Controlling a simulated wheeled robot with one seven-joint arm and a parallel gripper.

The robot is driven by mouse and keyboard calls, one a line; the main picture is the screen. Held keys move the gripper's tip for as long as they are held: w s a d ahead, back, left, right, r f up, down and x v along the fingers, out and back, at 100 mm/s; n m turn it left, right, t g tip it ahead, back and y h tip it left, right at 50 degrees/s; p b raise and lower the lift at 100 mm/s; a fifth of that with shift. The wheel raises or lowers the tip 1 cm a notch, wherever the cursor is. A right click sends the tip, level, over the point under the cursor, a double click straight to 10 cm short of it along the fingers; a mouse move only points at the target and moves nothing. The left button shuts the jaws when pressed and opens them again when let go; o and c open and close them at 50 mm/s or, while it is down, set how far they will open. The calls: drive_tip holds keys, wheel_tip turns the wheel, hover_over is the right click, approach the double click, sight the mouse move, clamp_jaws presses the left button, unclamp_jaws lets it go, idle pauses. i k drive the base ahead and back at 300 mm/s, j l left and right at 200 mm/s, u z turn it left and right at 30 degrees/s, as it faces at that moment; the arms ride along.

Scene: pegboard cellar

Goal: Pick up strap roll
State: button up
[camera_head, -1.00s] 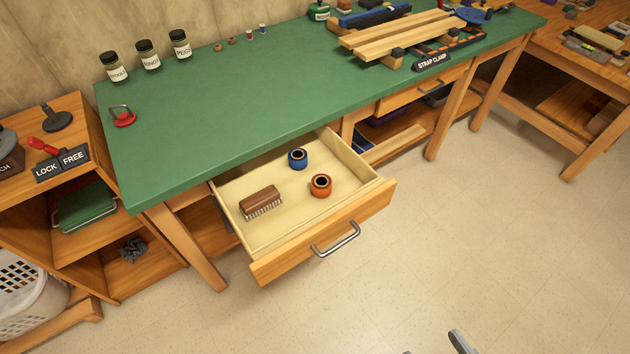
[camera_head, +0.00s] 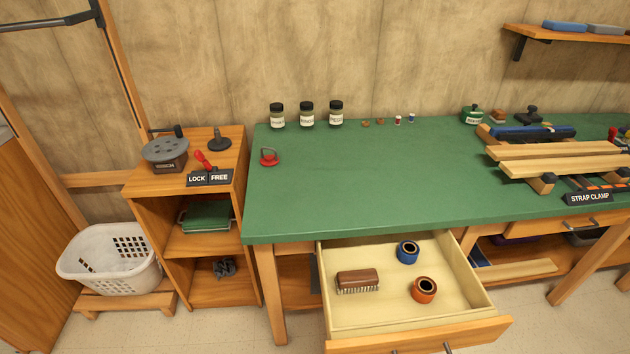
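The open drawer (camera_head: 471,327) under the green bench holds two small rolls with dark centres. One is a blue roll (camera_head: 408,258) near the back, and one is an orange roll (camera_head: 414,290) nearer the front. Either could be a strap roll; no label on them is readable. They stand apart from each other and from a brown brush (camera_head: 358,279) at the drawer's left. My gripper is not in view now.
The green bench top (camera_head: 370,185) is mostly clear at its middle. Labelled jars (camera_head: 307,114) stand along its back. A strap clamp (camera_head: 555,160) with wooden boards lies at right. A wooden cabinet (camera_head: 240,180) and a white basket (camera_head: 75,262) stand at left.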

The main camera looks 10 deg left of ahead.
sight(408, 253)
drive_tip(key=i+j+z, duration=0.15)
drive_tip(key=i+j, duration=1.25)
drive_tip(key=j, duration=0.15)
